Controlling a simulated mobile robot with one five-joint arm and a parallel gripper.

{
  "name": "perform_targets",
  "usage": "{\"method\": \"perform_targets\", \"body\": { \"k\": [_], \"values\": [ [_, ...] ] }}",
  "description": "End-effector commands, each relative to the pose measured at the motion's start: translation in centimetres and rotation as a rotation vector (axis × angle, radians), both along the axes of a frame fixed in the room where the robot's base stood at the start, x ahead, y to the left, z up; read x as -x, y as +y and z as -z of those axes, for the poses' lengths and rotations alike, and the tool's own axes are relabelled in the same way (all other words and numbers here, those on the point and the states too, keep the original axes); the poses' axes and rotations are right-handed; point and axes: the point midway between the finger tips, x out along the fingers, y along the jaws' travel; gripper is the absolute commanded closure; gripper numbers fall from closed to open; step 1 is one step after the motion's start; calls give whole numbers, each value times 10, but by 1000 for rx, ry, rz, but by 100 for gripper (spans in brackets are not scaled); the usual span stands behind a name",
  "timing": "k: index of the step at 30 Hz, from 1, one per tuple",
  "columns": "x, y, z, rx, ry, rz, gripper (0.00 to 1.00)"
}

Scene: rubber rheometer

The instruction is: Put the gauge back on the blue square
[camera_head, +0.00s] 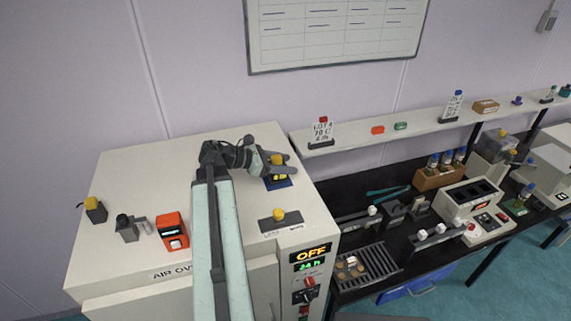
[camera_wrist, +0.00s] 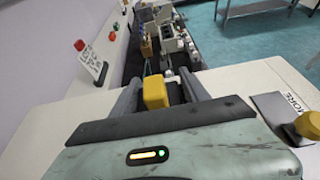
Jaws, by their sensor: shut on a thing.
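The gauge (camera_head: 279,160) has a yellow top and a dark front with a small yellow display. My gripper (camera_head: 283,168) is shut on it above the right part of the oven top. In the wrist view, the yellow top of the gauge (camera_wrist: 155,92) sits between the two fingers of my gripper (camera_wrist: 157,90). The blue square (camera_head: 279,183) shows directly below the gauge, partly covered by it. I cannot tell whether the gauge touches the square or is slightly above it. The square is hidden in the wrist view.
A yellow knob on a dark plate (camera_head: 279,215) stands in front of the gauge. An orange device (camera_head: 172,232) and a grey device (camera_head: 128,229) are at the oven top's left. A shelf (camera_head: 360,138) and a black bench with several instruments lie to the right.

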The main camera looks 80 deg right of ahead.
Motion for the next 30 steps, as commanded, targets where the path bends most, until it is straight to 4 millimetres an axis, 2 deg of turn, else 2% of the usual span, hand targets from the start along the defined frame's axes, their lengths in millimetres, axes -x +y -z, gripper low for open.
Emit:
{"method": "perform_targets", "body": {
  "k": [8,9,12,22,30],
  "values": [
    [1,0,14,0,1,1,100],
    [1,0,13,0,1,1,44],
    [1,0,11,0,0,1,21],
    [1,0,9,0,0,1,21],
    [2,0,-21,0,0,3,21]
  ]
}}
